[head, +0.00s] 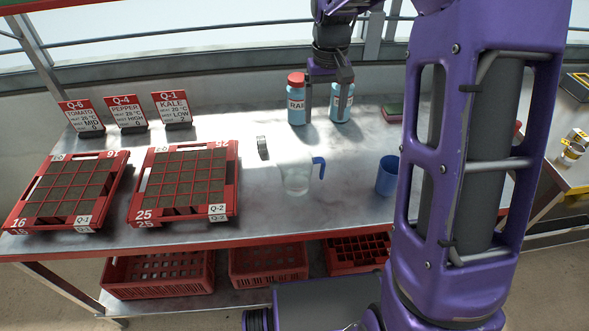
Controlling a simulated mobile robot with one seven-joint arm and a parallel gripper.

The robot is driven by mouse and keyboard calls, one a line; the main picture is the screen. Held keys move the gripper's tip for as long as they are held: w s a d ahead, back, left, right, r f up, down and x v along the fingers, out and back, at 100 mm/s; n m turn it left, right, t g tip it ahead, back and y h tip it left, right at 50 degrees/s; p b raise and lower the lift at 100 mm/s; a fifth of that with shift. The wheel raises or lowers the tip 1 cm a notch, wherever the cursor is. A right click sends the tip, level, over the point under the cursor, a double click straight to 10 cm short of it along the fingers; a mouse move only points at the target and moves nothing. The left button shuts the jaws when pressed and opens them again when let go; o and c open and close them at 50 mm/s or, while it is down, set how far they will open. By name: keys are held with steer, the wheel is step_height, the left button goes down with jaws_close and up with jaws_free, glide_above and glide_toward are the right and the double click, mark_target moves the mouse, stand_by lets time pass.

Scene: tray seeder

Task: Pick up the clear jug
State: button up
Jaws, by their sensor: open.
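The clear jug (294,178) stands upright on the metal bench, near the middle of the head view. It is see-through, and its blue handle (319,167) points right. My gripper (328,100) hangs farther back, above and to the right of the jug, near two blue bottles. Its fingers are open and point down, one in front of or beside the right bottle; whether they touch it I cannot tell. The jug is apart from my gripper.
A red-capped bottle (297,103) and a second blue bottle (342,105) stand behind the jug. Red seed trays (133,205) lie left, with label cards (127,113) behind. Red crates (268,283) sit below.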

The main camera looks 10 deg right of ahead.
steer(key=b, duration=0.1)
glide_toward(319, 159)
steer(key=f, duration=0.5)
steer(key=shift+w+d+f, duration=0.15)
steer(key=shift+d, duration=0.05)
steer(key=shift+a+f+b, duration=0.2)
steer(key=shift+f+b, duration=0.15)
steer(key=shift+f, duration=2.3)
jaws_close()
